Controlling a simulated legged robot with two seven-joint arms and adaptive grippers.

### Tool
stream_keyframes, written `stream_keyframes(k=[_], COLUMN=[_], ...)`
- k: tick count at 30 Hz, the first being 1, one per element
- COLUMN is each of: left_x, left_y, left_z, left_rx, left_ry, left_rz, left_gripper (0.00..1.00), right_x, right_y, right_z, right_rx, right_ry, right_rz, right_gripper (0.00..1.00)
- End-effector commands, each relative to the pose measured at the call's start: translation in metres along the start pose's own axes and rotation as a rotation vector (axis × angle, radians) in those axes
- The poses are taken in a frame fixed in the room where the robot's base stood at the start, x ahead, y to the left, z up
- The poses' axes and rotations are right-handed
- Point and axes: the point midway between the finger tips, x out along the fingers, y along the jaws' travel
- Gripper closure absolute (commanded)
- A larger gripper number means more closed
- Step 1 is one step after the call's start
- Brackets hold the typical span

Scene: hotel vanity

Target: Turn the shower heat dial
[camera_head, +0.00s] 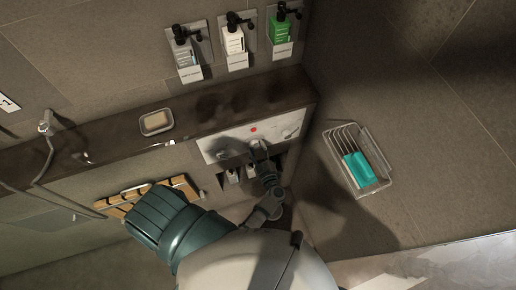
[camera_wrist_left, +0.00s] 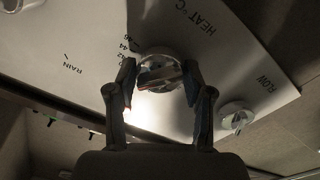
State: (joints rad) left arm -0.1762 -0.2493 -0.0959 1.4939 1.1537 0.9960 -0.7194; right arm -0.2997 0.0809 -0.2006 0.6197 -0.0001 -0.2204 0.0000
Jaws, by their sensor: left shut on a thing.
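The shower control panel (camera_head: 240,138) is a pale plate with a red mark, set below the dark ledge in the head view. The round silver heat dial (camera_wrist_left: 160,68) lies in the middle, beside the temperature numbers. My left gripper (camera_wrist_left: 160,82) has its two dark fingers on either side of this dial and is shut on it. In the head view my left gripper (camera_head: 257,150) is at the panel and hides the dial. My right gripper is not in view.
A second silver knob (camera_wrist_left: 235,118) sits at the panel's right. Above the ledge (camera_head: 210,105) hang several pump bottles, one a green bottle (camera_head: 281,30). A soap dish (camera_head: 156,122) lies on the ledge. A wire basket (camera_head: 372,178) holds a teal block on the right wall.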

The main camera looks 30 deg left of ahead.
Motion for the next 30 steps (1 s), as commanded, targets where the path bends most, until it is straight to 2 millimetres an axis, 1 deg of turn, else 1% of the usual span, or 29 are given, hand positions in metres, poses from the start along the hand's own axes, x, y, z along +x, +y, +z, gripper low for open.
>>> stream_keyframes(k=[14,15,17,18,26,30], left_x=[0.0013,0.0013,0.0011,0.0009,-0.0008,-0.0013], left_y=[0.0017,0.0018,0.0018,0.0017,0.0019,0.0021], left_z=[-0.0014,-0.0014,-0.0014,-0.0013,-0.0008,-0.0006], left_rx=[-0.017,-0.017,-0.017,-0.017,-0.015,0.019], left_ry=[0.003,0.003,0.003,0.003,0.003,0.003], left_rz=[0.003,0.003,0.003,0.002,0.003,0.004], left_gripper=[0.84,0.44,0.29,0.24,0.24,0.24], right_x=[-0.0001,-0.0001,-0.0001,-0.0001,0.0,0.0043], right_y=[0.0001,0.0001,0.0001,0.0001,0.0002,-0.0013], right_z=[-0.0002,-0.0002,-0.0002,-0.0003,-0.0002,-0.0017], right_rx=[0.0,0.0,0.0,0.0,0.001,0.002], right_ry=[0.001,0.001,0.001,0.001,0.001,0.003], right_rz=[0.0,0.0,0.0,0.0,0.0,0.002], right_gripper=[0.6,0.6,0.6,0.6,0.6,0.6])
